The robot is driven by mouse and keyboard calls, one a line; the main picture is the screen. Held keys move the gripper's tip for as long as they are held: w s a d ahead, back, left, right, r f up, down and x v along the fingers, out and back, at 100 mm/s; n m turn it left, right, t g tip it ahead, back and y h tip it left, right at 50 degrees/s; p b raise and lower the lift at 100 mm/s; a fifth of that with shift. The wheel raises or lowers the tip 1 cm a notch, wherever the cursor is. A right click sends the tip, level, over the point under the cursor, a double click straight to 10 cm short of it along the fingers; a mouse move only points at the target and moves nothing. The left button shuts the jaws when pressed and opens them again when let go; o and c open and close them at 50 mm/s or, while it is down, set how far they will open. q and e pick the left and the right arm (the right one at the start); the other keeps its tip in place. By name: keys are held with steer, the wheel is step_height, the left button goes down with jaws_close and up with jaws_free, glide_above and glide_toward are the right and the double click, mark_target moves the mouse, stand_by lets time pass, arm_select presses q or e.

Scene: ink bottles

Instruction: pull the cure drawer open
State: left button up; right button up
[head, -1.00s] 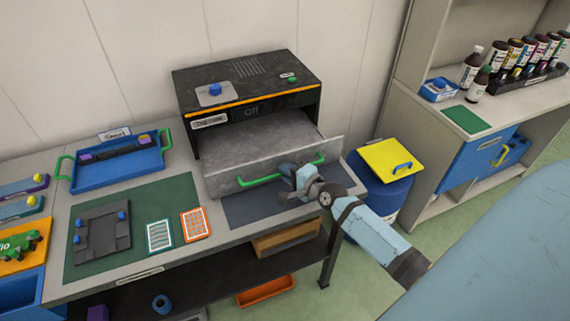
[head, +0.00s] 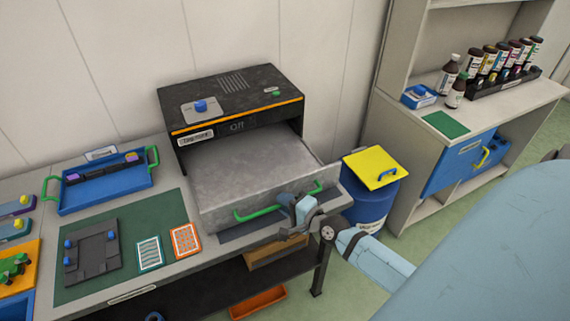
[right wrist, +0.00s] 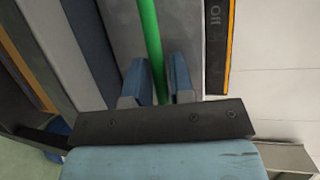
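The cure drawer (head: 240,175) is a grey tray sticking well out of the front of a black cure unit (head: 235,105). A green bar handle (head: 258,213) runs along its front face; it also shows in the right wrist view (right wrist: 150,35). My right gripper (head: 298,205) is at the right part of this handle. In the right wrist view its two blue fingers (right wrist: 163,80) lie on either side of the green bar, closed on it. My left gripper is not in view.
A blue bin (head: 370,200) with a yellow lid (head: 375,167) stands right of the bench. A blue tray (head: 108,186), a dark green mat (head: 160,215) and cards lie left of the drawer. A shelf unit (head: 420,105) with bottles is at the right.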

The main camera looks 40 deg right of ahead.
steer(key=shift+s, duration=0.2)
steer(key=b+v, duration=0.2)
steer(key=v, duration=1.1)
steer(key=shift+s, duration=0.2)
steer(key=shift+r, duration=0.15)
